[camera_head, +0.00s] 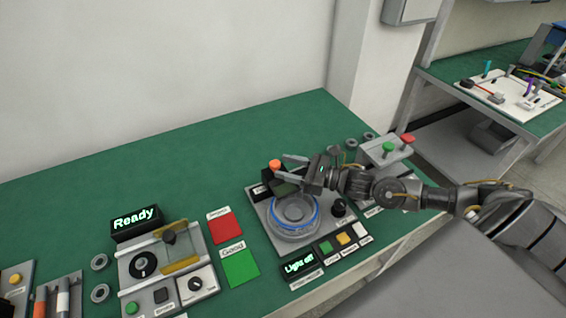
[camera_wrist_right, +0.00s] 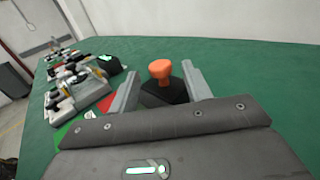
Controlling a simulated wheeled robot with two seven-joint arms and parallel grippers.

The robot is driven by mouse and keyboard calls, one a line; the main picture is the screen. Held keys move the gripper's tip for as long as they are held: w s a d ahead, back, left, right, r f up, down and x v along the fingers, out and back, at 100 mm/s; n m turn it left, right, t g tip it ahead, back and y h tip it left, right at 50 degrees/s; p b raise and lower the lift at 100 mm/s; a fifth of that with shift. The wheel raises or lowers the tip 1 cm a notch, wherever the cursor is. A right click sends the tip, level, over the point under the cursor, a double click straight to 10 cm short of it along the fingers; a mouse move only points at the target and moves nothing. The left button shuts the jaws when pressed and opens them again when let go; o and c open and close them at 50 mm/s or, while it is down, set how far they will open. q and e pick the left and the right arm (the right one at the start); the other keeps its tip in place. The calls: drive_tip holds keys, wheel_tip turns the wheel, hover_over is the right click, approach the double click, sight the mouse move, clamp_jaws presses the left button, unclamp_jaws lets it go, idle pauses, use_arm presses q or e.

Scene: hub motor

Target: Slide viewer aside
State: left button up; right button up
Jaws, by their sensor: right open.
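My right gripper (camera_head: 292,172) is at the far side of the station with the blue-ringed round part. Its jaws are open around an orange knob (camera_head: 275,164) on a dark block (camera_wrist_right: 165,94). In the right wrist view the orange knob (camera_wrist_right: 160,70) stands between the two separated fingers (camera_wrist_right: 160,82), with gaps on both sides. No label shows which piece is the viewer. My left gripper is out of view.
The round part with a blue ring (camera_head: 295,213) sits on a grey plate below my right gripper. A "Ready" display (camera_head: 136,219), red card (camera_head: 224,226) and green card (camera_head: 240,267) are to the left. The green bench behind them (camera_head: 200,160) is clear.

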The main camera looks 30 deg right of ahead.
drive_tip(key=shift+x, duration=0.85)
drive_tip(key=shift+c, duration=0.3)
clamp_jaws()
